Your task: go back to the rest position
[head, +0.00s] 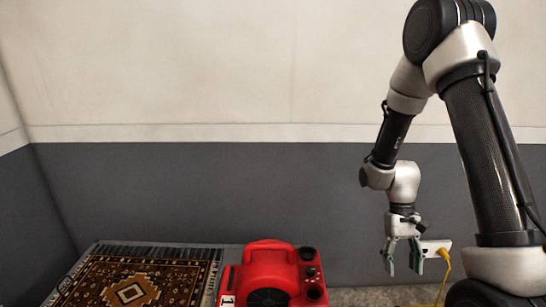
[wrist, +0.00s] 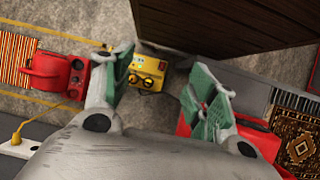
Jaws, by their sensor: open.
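My gripper (head: 403,268) hangs pointing down on the right side of the head view, in front of the grey lower wall. Its two fingers are apart, with nothing between them. In the wrist view my gripper (wrist: 158,98) shows green finger pads, open. A yellow box (wrist: 148,72) with dark round sockets lies on the floor below, seen between the fingertips but apart from them.
A red blower (head: 268,272) stands right of a patterned rug (head: 140,280). A white outlet with a yellow plug (head: 442,252) and cord is close right of my gripper. A dark brown slatted surface (wrist: 215,22) fills the wrist view's top.

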